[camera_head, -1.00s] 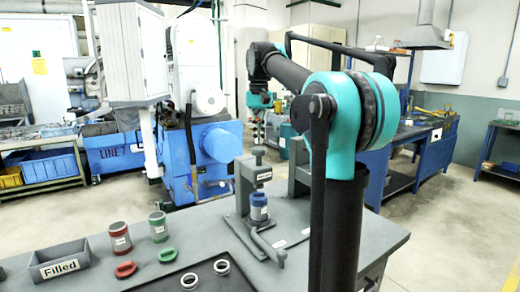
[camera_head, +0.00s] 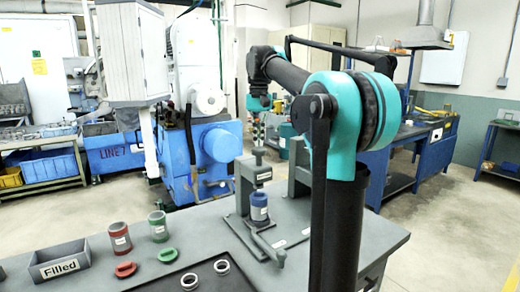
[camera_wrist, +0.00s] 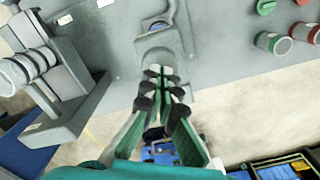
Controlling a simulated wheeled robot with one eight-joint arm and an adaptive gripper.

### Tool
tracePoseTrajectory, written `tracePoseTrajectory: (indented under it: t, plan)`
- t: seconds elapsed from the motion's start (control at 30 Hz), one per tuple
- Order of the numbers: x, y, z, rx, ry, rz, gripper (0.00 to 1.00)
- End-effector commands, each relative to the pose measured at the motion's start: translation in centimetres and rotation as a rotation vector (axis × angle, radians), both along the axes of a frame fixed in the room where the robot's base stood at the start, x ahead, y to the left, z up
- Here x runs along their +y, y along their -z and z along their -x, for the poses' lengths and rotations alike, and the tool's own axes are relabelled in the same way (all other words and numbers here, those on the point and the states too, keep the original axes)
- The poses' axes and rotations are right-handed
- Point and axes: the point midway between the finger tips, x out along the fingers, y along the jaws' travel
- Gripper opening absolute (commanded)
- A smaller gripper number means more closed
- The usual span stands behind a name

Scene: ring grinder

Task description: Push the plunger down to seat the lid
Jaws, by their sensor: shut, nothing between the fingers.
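The press (camera_head: 243,185) is a grey stand on the bench. Its plunger (camera_head: 264,174) carries a small label and hangs over a blue canister (camera_head: 259,212). A gap shows between plunger and canister, and the lid's fit is too small to tell. My gripper (camera_head: 258,140) is shut and empty, pointing down just above the top of the press. In the wrist view my gripper (camera_wrist: 160,78) has its tips together over the press head (camera_wrist: 160,45), and I cannot tell whether they touch. The canister (camera_wrist: 157,26) shows only partly beyond it.
Red (camera_head: 119,237) and green (camera_head: 158,227) canisters, matching lids and two pale rings (camera_head: 221,267) stand left of the press. A "Filled" bin (camera_head: 58,262) sits at the bench's left. A grey fixture (camera_wrist: 70,107) with rings is beside the press in the wrist view.

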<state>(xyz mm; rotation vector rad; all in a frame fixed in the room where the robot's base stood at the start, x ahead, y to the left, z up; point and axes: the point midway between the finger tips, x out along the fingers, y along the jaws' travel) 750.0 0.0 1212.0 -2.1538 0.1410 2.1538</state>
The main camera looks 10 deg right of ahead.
Motion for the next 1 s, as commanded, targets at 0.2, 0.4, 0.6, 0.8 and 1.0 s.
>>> tracePoseTrajectory:
  t: [0.2,0.4,0.6,0.8,1.0]
  plan:
    - [0.0,0.6,0.0,0.000,0.000,0.000,0.00]
    - [0.0,1.2,0.0,0.000,0.000,0.000,0.00]
    - [0.0,1.7,0.0,0.000,0.000,0.000,0.00]
    - [0.0,2.2,0.0,0.000,0.000,0.000,0.00]
    - [0.0,2.8,0.0,0.000,0.000,0.000,0.00]
